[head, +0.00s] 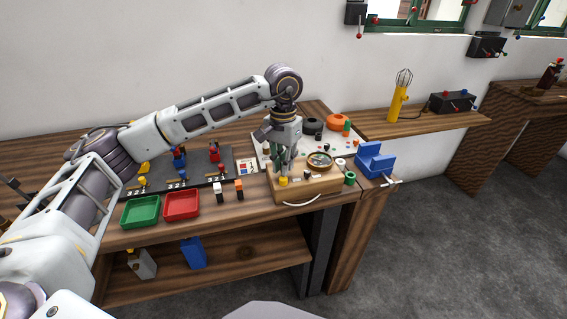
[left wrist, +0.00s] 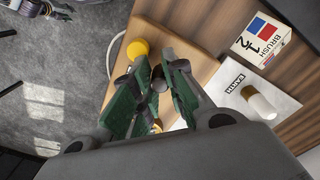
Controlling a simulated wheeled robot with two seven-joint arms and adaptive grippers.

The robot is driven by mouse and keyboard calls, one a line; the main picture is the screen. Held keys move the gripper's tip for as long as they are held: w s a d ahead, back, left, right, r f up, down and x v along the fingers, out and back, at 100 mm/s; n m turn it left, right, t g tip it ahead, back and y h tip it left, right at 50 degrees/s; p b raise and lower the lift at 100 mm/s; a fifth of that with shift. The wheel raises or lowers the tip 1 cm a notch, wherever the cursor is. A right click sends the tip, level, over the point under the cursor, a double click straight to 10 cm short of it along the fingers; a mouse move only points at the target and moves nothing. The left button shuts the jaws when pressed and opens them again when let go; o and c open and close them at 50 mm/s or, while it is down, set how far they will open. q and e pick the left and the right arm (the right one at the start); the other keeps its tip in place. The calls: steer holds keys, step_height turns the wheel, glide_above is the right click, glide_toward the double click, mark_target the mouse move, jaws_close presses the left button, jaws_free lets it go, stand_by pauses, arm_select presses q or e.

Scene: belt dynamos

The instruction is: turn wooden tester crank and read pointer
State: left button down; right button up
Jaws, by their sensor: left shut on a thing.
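The wooden tester (head: 310,188) is a light wooden box near the right end of the bench, with a round dial (head: 320,160) on top. The dial's pointer is too small to read. My left gripper (head: 284,172) points down over the left part of the box. In the left wrist view its green-padded fingers (left wrist: 156,80) are closed around a small dark knob (left wrist: 158,84), which looks like the crank handle. A yellow round knob (left wrist: 137,49) sits beside the fingers, and also shows in the head view (head: 283,181). The fingers hide most of the crank.
Green (head: 140,211) and red (head: 182,205) trays stand left of the tester. Black-and-white (head: 218,192) and orange-and-white (head: 239,190) pieces stand between. A blue vise-like block (head: 375,160) is at the right.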

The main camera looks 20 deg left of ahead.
arm_select(q)
steer(key=c, duration=1.4)
jaws_free()
steer(key=shift+r, duration=0.1)
steer(key=shift+a+r, duration=0.1)
steer(key=shift+r, duration=5.85)
